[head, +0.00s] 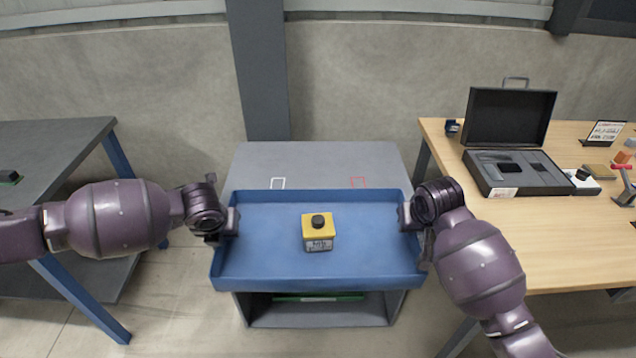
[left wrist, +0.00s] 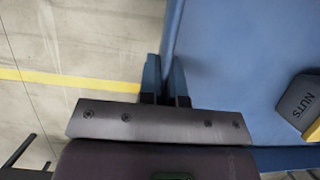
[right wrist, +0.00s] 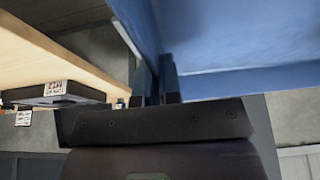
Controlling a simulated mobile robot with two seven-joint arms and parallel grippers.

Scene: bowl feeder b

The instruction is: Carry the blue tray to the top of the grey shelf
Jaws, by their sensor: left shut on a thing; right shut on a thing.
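The blue tray (head: 270,265) is held between my two grippers in the head view, in front of and partly over the grey shelf (head: 320,160). The tray hides much of the shelf's top.
A green item (head: 318,297) lies in the shelf's lower opening. A wooden table (head: 570,240) with an open black case (head: 510,170) stands right; a dark table (head: 50,150) stands left.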

